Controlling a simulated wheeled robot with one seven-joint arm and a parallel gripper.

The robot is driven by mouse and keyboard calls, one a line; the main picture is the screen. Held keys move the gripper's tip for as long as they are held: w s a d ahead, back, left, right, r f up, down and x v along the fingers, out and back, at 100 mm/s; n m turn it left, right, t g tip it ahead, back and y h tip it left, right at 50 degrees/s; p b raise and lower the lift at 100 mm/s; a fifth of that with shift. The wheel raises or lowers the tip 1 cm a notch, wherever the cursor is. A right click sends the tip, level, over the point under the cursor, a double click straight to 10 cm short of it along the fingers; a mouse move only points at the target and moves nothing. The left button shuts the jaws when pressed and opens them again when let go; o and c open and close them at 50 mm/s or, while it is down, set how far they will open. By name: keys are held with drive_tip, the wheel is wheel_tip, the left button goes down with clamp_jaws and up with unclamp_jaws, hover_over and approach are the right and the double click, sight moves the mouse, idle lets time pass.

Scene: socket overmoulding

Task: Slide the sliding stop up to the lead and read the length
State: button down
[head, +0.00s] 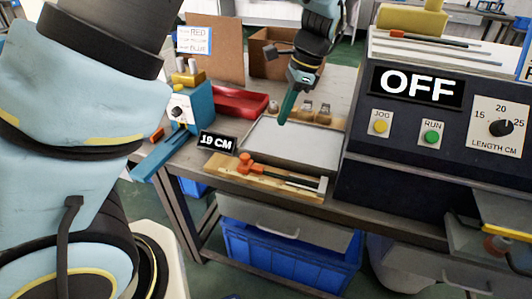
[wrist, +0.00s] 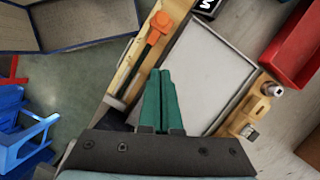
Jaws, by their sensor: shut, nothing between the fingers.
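My gripper (head: 287,108) is shut and empty, its green fingers pointing down above the grey tray, behind the wooden gauge board (head: 222,173). In the wrist view the green fingertips (wrist: 160,73) are together, over the tray edge beside the board (wrist: 126,58). An orange piece (head: 246,164) sits toward the board's left end; it also shows in the wrist view (wrist: 157,28). A dark lead (head: 293,181) runs from it toward a pale upright piece (head: 322,186) at the right end. I cannot tell which piece is the sliding stop. A display (head: 217,142) reads 19 CM.
The grey tray (head: 262,136) lies behind the board. A red bin (head: 240,103) and blue bench device (head: 188,110) are at left. A dark machine (head: 405,125) marked OFF stands close on the right. Small parts (head: 323,113) sit in a wooden holder behind the tray.

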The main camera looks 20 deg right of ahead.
drive_tip(key=p, duration=0.2)
approach(251, 163)
drive_tip(key=d+f, duration=0.1)
drive_tip(key=s+d+f, duration=0.1)
drive_tip(key=f, duration=0.1)
drive_tip(key=shift+d+f, duration=0.1)
drive_tip(key=shift+d, duration=0.2)
drive_tip(key=shift+w+a+f+p, duration=0.2)
drive_tip(key=shift+a+p, duration=0.1)
drive_tip(key=shift+a, duration=0.3)
drive_tip(key=shift+w+a+f+p, duration=0.1)
drive_tip(key=shift+w+a+p, duration=0.15)
drive_tip(key=shift+a, duration=0.35)
drive_tip(key=shift+w+a+f, duration=0.15)
drive_tip(key=shift+a+f, duration=0.1)
drive_tip(key=shift+a, duration=0.45)
drive_tip(key=w+a, duration=0.6)
drive_tip(key=a, duration=0.1)
drive_tip(key=shift+w+a, duration=0.1)
drive_tip(key=shift+w, duration=0.3)
drive_tip(key=shift+r, duration=0.1)
